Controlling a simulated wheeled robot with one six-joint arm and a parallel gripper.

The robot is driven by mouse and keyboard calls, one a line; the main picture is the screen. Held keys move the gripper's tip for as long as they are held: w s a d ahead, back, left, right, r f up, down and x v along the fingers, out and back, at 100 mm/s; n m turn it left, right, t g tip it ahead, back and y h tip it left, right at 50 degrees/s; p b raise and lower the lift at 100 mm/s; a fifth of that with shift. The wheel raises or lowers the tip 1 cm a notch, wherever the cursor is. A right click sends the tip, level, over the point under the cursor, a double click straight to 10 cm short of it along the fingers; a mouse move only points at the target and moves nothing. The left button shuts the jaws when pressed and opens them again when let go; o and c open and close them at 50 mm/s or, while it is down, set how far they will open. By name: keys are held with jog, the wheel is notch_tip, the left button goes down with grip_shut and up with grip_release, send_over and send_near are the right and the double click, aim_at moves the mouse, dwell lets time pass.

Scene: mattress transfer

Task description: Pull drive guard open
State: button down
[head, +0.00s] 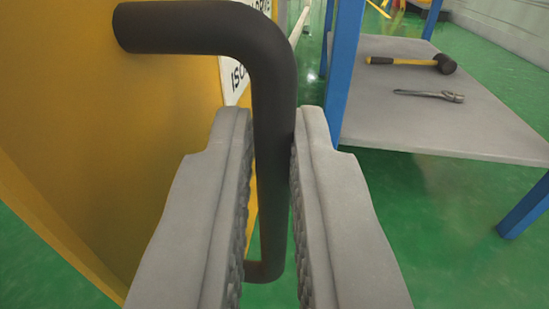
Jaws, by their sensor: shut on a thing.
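The yellow drive guard (130,130) fills the left side of the head view, seen at a steep slant. A dark bent-bar handle (262,90) stands out from its face; its upper end meets the panel at the top left. My gripper (270,160) has one grey ridged finger on each side of the handle's upright part and is shut on it.
A white sign (236,75) with dark lettering is on the guard, partly hidden. At the right stands a blue-legged bench with a grey shelf (400,125). A black-headed mallet (412,63) and a wrench (430,96) lie on it. Green floor (440,220) shows below.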

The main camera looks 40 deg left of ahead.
jog(key=shift+w+a, duration=0.15)
jog(key=c, duration=1.5)
grip_release()
jog(key=shift+w+a, duration=0.15)
jog(key=shift+a, duration=0.1)
jog(key=shift+d, duration=0.1)
jog(key=shift+d, duration=0.1)
jog(key=v, duration=1.7)
jog(key=shift+s, duration=0.25)
jog(key=shift+d+r, duration=0.1)
